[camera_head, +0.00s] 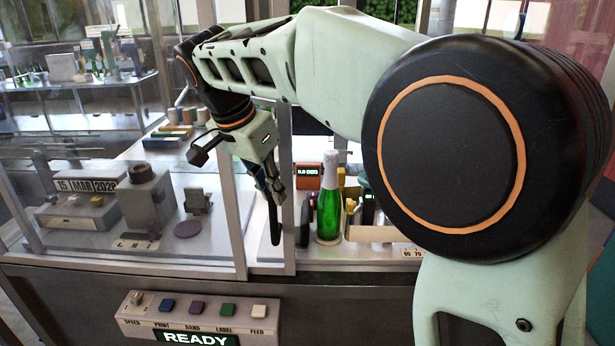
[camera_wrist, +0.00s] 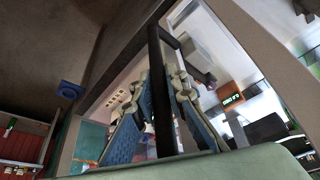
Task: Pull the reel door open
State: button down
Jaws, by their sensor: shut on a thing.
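My gripper (camera_head: 270,178) hangs at the end of my arm in front of the glass enclosure. In the wrist view its two blue-padded fingers (camera_wrist: 164,80) stand either side of a dark upright bar, the door handle (camera_wrist: 157,50), and are shut on it. In the head view the handle (camera_head: 274,225) shows as a dark strip below the fingers, beside a pale metal frame post (camera_head: 288,215). The clear panels make it hard to tell which edge belongs to the reel door, or whether it stands ajar. The reel itself cannot be made out with certainty.
A green bottle (camera_head: 329,205) with a white top stands right of the handle, near an orange-framed display (camera_head: 309,176). A control panel (camera_head: 198,318) reading READY, with several buttons, juts out below. Grey machine units (camera_head: 147,200) stand behind glass at left.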

jog(key=shift+a+p, duration=0.3)
jog(key=shift+a, duration=1.2)
jog(key=c, duration=1.9)
grip_release()
jog(key=shift+c, duration=0.2)
jog(key=v, duration=1.2)
